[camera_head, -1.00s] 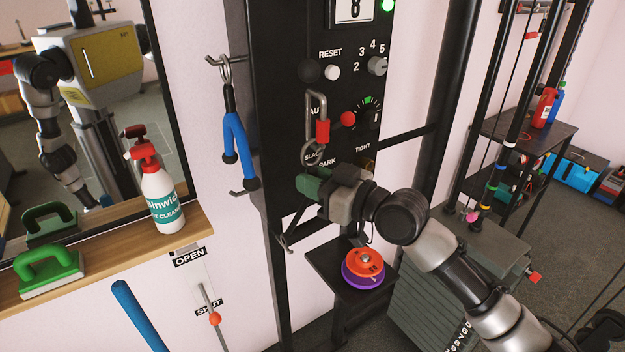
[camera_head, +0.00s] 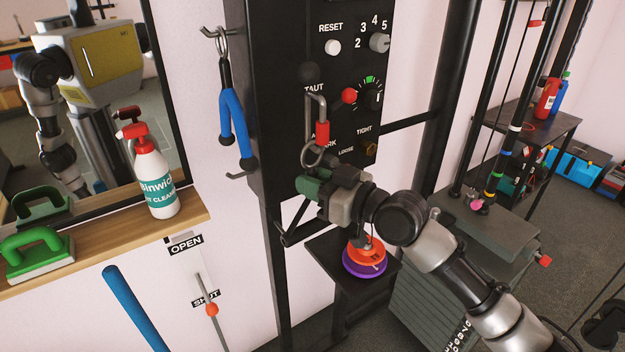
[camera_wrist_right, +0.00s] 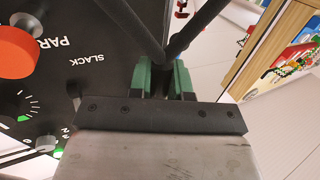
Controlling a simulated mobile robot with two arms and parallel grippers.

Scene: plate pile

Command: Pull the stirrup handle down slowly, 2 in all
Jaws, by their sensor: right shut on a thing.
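My right gripper (camera_head: 312,187), with green fingertips, is shut on the black stirrup handle (camera_head: 290,237), which shows as a dark angled frame below and left of the fingers in the head view. A clip with a red sleeve (camera_head: 322,133) and a ring (camera_head: 311,156) hangs just above the fingers, in front of the black panel. In the right wrist view, two dark bars of the stirrup handle (camera_wrist_right: 190,30) converge at the green fingers of my right gripper (camera_wrist_right: 163,82). The fingers hide the gripped part. My left gripper is not in view.
The black panel (camera_head: 285,130) with knobs and dial stands right behind the fingers. A blue rope grip (camera_head: 236,130) hangs at its left. Orange and purple discs (camera_head: 366,270) lie on a small black stand below. A spray bottle (camera_head: 155,182) stands on the wooden shelf.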

